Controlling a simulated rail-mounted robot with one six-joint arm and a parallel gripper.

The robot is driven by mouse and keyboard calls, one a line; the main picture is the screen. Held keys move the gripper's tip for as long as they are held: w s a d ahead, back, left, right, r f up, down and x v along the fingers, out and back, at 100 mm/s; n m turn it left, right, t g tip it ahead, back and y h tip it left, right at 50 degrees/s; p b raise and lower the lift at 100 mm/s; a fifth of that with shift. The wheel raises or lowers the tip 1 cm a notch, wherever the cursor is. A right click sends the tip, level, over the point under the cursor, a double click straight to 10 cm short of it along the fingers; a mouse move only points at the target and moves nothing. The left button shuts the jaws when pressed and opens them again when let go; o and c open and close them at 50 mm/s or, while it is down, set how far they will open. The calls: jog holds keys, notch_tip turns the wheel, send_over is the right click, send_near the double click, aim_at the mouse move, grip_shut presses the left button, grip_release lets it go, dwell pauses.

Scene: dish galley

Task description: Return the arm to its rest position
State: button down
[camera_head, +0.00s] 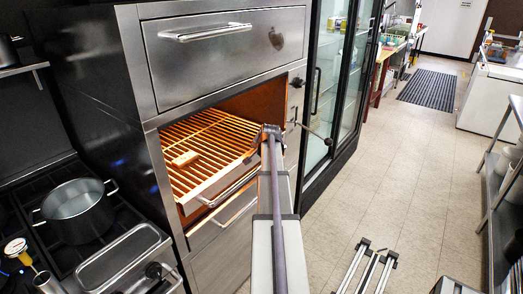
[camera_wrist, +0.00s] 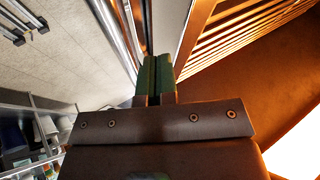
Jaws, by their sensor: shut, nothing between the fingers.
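My arm reaches from the bottom of the head view up to the right side of an open, orange-lit warming compartment (camera_head: 262,103). My gripper (camera_wrist: 155,62) is shut and empty in the wrist view, its two green-sided fingers pressed together. In the head view the arm's end is at the compartment's right edge, and the fingers are hard to make out. The wire rack (camera_head: 217,140) in the compartment lies left of the arm's end, and its slats also show at the upper right of the wrist view (camera_wrist: 232,38). A small pale block (camera_head: 185,159) lies on the rack.
A closed steel drawer (camera_head: 225,62) is above the opening. A glass-door fridge (camera_head: 325,75) stands to its right. A pot (camera_head: 77,208) sits on the stove at left. The tiled floor (camera_head: 375,175) at right is mostly open, with a steel shelf (camera_head: 496,200) along the far right.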

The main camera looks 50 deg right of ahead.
jog(key=p+v, duration=0.2)
jog(key=v, duration=0.3)
jog(key=shift+s, duration=0.25)
jog(key=s+a+f+n+g+y, duration=0.1)
jog(key=a+n, duration=0.4)
jog(key=a, duration=1.4)
jog(key=s+a+f+n+g+y, duration=0.1)
jog(key=a+n, duration=0.5)
jog(key=a, duration=1.3)
jog(key=s+a+f+n+g+y, duration=0.1)
jog(key=s+a+n+g+y, duration=0.1)
jog(key=a, duration=1.7)
jog(key=s+n+g, duration=0.1)
jog(key=n+g, duration=0.1)
jog(key=n, duration=0.1)
jog(key=shift+s+a+f+n, duration=0.2)
jog(key=shift+s+a+n, duration=0.1)
jog(key=shift+s, duration=0.1)
